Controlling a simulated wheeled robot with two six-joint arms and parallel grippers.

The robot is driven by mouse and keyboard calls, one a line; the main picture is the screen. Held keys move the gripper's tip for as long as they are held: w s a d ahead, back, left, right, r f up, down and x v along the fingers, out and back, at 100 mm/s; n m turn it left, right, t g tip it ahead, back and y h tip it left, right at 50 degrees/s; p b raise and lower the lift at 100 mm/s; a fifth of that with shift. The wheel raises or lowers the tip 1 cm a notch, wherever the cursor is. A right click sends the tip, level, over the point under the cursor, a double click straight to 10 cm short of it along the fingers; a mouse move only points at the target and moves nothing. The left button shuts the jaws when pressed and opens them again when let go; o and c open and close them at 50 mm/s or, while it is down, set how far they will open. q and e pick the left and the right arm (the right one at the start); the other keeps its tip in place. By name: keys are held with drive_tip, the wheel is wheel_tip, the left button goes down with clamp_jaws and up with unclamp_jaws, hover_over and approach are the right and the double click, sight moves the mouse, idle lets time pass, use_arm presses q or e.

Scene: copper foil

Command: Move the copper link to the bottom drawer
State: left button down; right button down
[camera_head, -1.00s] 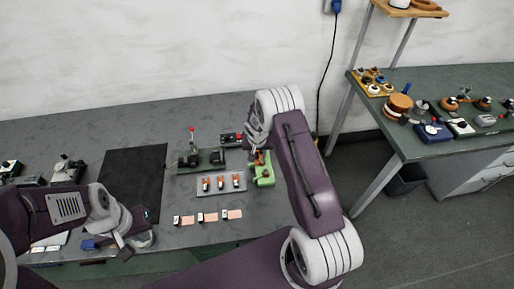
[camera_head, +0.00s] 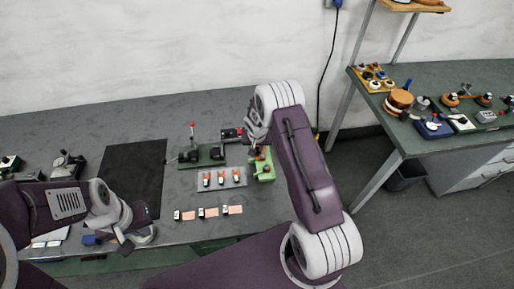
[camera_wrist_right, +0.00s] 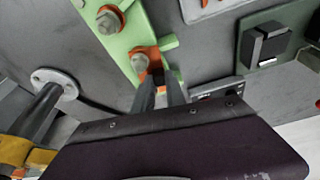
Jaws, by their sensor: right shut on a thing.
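The green fixture (camera_head: 264,172) stands on the bench below my right gripper. It also shows in the right wrist view (camera_wrist_right: 118,45), with orange copper under two bolts. The copper link (camera_wrist_right: 147,52) is at the nearer bolt, at the tips of my right gripper (camera_wrist_right: 160,82), whose fingers are close together and shut on it. In the head view my right gripper (camera_head: 256,148) is partly hidden by its own arm. My left gripper (camera_head: 124,240) is over the front left of the bench; its fingers are too small to read. A grey drawer cabinet (camera_head: 457,180) stands under the right bench.
A grey tray (camera_head: 222,187) with several orange and white parts lies left of the fixture. Several copper strips (camera_head: 208,213) lie in front. A dark mat (camera_head: 135,175) and a green-based device (camera_head: 202,157) are further left. A yellow part (camera_wrist_right: 18,150) shows lower left.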

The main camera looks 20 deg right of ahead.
drive_tip(key=shift+w+a, duration=0.1)
drive_tip(key=shift+a, duration=0.05)
drive_tip(key=shift+w+a+b, duration=0.2)
drive_tip(key=shift+a+b, duration=0.15)
drive_tip(key=shift+a, duration=0.2)
drive_tip(key=shift+w+a+b, duration=0.2)
drive_tip(key=shift+a+b, duration=0.15)
drive_tip(key=shift+a, duration=0.15)
drive_tip(key=shift+a, duration=0.1)
wheel_tip(320, 180, up, 7)
drive_tip(key=p, duration=0.4)
idle(0.6)
